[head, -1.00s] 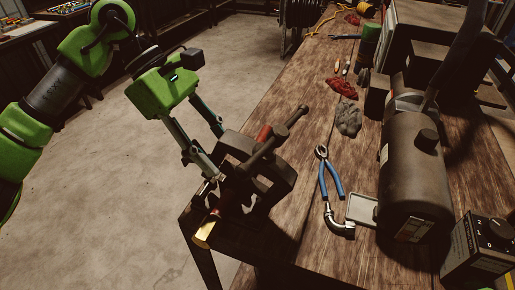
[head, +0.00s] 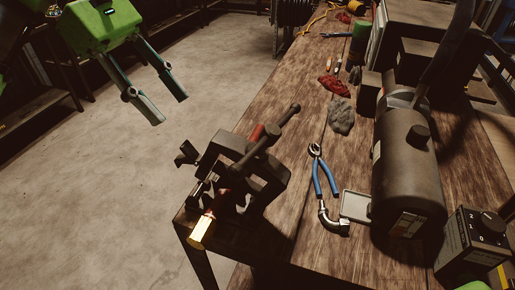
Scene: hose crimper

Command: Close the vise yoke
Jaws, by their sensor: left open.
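The dark metal vise stands at the near left corner of the wooden bench. Its yoke (head: 268,178) is a thick frame with a long screw bar (head: 272,134) and a reddish section on top. A small dark forked part (head: 187,154) juts out at the vise's left side. I cannot tell whether the yoke is latched. A brass hex piece (head: 201,232) sticks out at the front of the vise. My left gripper (head: 168,108) is open and empty, above the floor to the upper left of the vise and clear of it.
Blue-handled pliers (head: 325,178) and a metal elbow fitting (head: 333,224) lie right of the vise. A large dark cylindrical machine (head: 408,175) and a control box (head: 475,240) stand farther right. Red and grey rags lie behind. Floor left of the bench is clear.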

